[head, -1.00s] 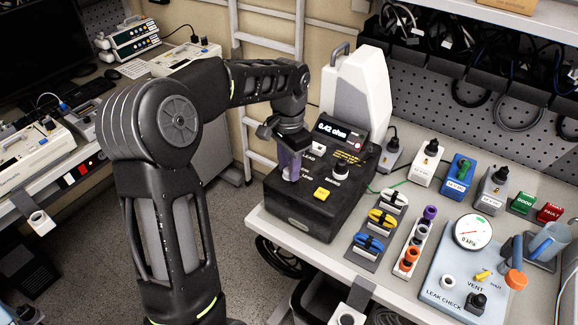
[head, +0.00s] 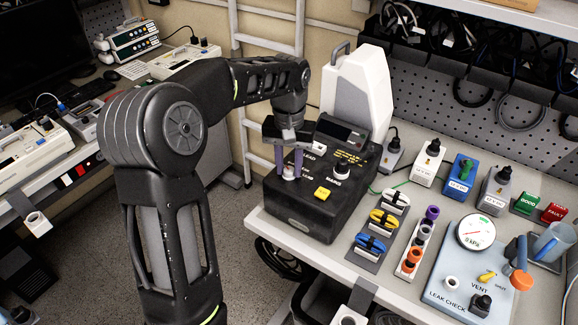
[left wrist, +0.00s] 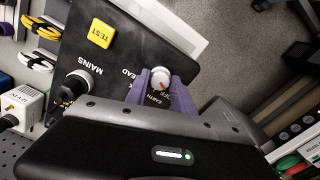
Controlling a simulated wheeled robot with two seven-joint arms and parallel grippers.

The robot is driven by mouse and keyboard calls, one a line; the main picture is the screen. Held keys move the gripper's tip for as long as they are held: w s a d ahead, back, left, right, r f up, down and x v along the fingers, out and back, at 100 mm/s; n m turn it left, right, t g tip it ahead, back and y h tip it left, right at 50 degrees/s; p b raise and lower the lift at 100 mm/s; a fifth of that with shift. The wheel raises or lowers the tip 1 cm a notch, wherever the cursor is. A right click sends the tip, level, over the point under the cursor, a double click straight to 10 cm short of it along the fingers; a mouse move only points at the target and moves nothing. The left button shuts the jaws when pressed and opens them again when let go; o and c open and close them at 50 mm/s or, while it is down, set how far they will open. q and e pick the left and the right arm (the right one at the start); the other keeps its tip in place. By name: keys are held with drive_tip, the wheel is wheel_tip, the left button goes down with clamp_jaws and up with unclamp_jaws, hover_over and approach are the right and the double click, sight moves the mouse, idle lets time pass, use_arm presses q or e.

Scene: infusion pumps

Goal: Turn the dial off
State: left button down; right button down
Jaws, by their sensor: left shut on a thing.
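A black tester (head: 305,206) with a white upright part behind it stands near the bench's left edge. Its display (head: 342,131) is dark. A white dial (head: 289,174) sits on its front left. My left gripper (head: 289,165) reaches down from above, its purple fingers shut on the dial from both sides. In the left wrist view the dial (left wrist: 160,77) sits between the fingertips, and its reddish mark faces the OFF label. EARTH and LEAD labels lie beside it. My right gripper is not in view.
Coloured cable clips (head: 383,220) and a leak-check panel (head: 452,270) stand to the right. A ladder (head: 262,150) is behind.

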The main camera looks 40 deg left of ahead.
sight(289, 170)
use_arm(q)
drive_tip(key=shift+n, duration=0.3)
drive_tip(key=c, duration=1.1)
unclamp_jaws()
drive_tip(key=shift+r, duration=0.1)
drive_tip(key=shift+r, duration=0.35)
wheel_tip(289, 170, up, 7)
drive_tip(key=shift+f, duration=0.1)
